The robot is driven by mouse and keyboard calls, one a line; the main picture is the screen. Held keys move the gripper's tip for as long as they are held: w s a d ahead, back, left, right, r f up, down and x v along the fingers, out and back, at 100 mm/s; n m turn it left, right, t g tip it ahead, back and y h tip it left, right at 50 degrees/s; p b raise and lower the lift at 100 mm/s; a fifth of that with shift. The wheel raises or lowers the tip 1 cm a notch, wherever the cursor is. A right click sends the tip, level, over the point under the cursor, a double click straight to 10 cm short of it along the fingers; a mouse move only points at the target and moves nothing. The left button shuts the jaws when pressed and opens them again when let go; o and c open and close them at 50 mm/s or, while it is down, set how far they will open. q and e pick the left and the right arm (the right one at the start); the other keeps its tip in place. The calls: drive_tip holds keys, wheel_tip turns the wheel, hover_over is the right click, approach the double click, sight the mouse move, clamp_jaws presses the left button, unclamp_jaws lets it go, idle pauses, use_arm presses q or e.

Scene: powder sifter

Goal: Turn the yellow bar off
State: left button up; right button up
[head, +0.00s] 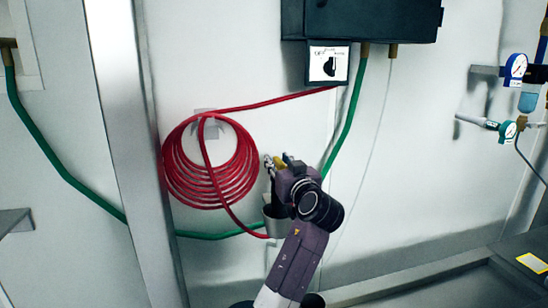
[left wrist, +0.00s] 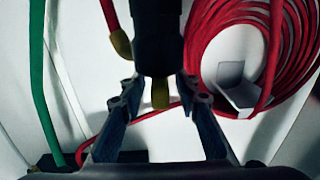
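The yellow bar (head: 281,163) is a small piece by the wall, just right of the red hose coil, and is partly hidden by my left gripper (head: 276,165). In the left wrist view a short yellow end (left wrist: 160,93), seemingly this bar, sticks out from a dark cylinder (left wrist: 157,40). My left gripper (left wrist: 160,98) is open there, with one finger on each side of the yellow end. Gaps show between the end and both fingers. I cannot tell how the bar is turned. My right gripper is not in view.
The red hose coil (head: 168,175) hangs on the wall. A green hose (head: 349,125) runs down from a dark box (head: 365,20) with a dial panel (head: 329,65) below it. A grey cup-like part (head: 277,224) is beside my wrist. Gauges (head: 517,66) are at far right.

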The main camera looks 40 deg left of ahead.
sight(283, 167)
use_arm(q)
drive_tip(key=v, duration=0.7)
drive_tip(key=shift+s+d, duration=0.15)
drive_tip(key=shift+d, duration=0.05)
